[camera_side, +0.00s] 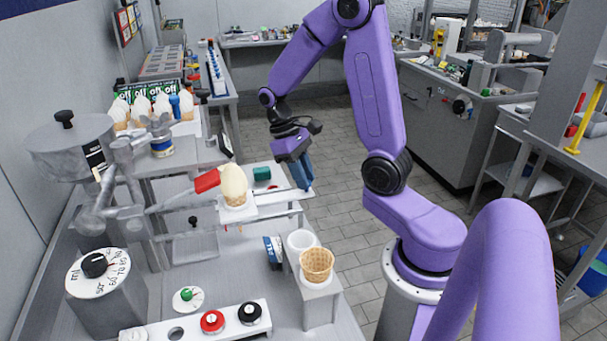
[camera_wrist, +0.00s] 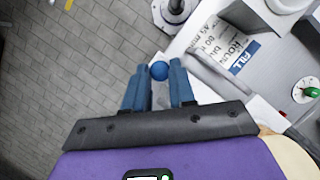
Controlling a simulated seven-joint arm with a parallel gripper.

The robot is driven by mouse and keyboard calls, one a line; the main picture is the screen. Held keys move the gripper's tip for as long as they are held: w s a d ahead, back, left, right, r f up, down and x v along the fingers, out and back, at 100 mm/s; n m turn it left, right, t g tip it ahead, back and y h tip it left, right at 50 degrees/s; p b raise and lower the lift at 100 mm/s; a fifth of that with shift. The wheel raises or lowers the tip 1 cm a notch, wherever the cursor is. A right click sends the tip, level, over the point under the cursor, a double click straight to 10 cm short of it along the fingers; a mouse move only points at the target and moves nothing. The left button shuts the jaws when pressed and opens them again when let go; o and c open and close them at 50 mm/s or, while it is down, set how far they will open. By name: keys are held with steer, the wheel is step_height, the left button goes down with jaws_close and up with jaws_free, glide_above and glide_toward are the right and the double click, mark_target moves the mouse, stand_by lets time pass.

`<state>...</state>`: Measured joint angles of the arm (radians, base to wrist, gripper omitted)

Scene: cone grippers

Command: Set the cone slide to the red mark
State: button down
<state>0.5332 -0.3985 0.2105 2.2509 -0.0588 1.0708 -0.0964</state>
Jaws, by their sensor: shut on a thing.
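The cone slide (camera_side: 262,209) is a pale plate on metal rails, with a waffle cone (camera_side: 235,200) upright on it. A tall cream-coloured lump (camera_side: 233,179) sits on the cone, beside a red nozzle (camera_side: 207,181). My gripper (camera_side: 306,186) hangs at the slide's right end, fingers pointing down. In the wrist view, the two blue fingers of my gripper (camera_wrist: 158,73) are closed about a round blue knob (camera_wrist: 159,70). The knob is hidden in the side view. I cannot make out the red mark for certain in either view.
An empty waffle cone (camera_side: 317,262) stands in a holder in front of the slide. A red button (camera_side: 212,321), a black button (camera_side: 250,313) and a green knob (camera_side: 187,294) are at the front. A metal hopper (camera_side: 72,147) stands at left. Floor is clear right of the rails.

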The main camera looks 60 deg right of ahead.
mark_target(297, 195)
steer(key=w+a, duration=0.2)
steer(key=shift+w+a, duration=0.2)
steer(key=shift+w, duration=0.1)
steer(key=c, duration=0.9)
jaws_free()
steer(key=shift+c, duration=0.2)
steer(key=v, duration=1.7)
steer(key=shift+r, duration=0.25)
steer(key=s+a+f+n+t+h, duration=0.1)
steer(key=s+a+f+n, duration=0.2)
steer(key=s+a, duration=0.15)
steer(key=s+a+f+n+t, duration=0.2)
steer(key=s+a+n, duration=0.15)
steer(key=a, duration=0.25)
steer(key=s+a+f+n+t, duration=0.1)
steer(key=s+f+n, duration=0.2)
steer(key=s, duration=0.5)
steer(key=s+a+f+n+y, duration=0.1)
steer(key=s+a+f+n, duration=0.1)
steer(key=s, duration=0.6)
steer(key=shift+f+n+t, duration=0.4)
steer(key=shift+f+n, duration=0.15)
steer(key=shift+f, duration=0.15)
